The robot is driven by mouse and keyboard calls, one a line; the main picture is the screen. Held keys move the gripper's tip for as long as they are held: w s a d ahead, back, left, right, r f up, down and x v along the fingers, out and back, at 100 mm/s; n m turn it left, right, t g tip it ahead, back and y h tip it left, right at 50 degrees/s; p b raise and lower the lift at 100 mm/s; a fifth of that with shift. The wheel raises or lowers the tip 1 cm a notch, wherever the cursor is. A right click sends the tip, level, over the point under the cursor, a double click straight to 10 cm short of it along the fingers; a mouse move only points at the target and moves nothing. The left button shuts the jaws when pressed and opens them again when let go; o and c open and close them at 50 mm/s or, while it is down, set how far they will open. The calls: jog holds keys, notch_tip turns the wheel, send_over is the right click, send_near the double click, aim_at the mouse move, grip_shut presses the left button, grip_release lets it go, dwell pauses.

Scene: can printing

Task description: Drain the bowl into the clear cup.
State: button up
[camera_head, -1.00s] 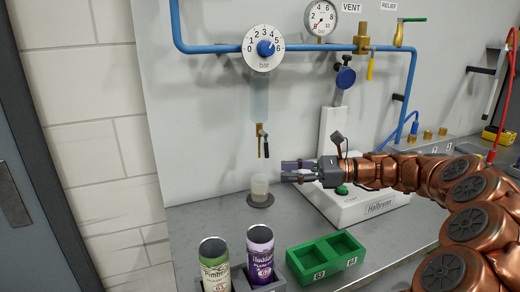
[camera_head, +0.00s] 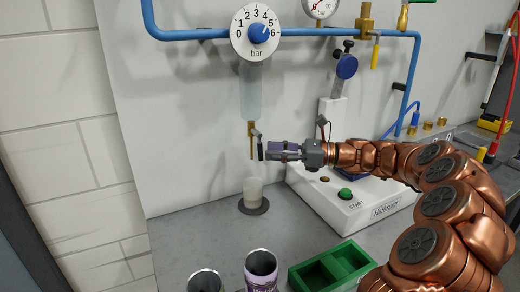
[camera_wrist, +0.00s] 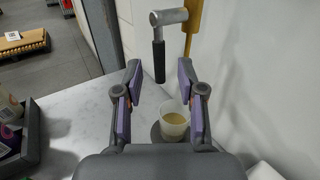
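The clear bowl (camera_head: 251,92) hangs below the pressure dial, bluish and see-through. A brass drain valve (camera_head: 252,140) is beneath it, with a grey lever ending in a black handle (camera_wrist: 158,62) that hangs down. The clear cup (camera_head: 253,191) stands upright under the valve on a dark round pad (camera_head: 254,207). The cup holds pale yellowish liquid, seen from above in the wrist view (camera_wrist: 173,126). My gripper (camera_head: 273,151) is level beside the handle, to its right. In the wrist view its purple-padded fingers (camera_wrist: 161,105) are open and empty, with the handle ahead between them.
A white press with a green button (camera_head: 345,193) stands right of the cup, behind my arm. Blue pipe (camera_head: 190,34) runs along the wall above.

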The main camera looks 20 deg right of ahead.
aim_at(260, 151)
jog(key=x, duration=0.4)
jog(key=shift+a, duration=0.2)
grip_shut()
dwell(0.5)
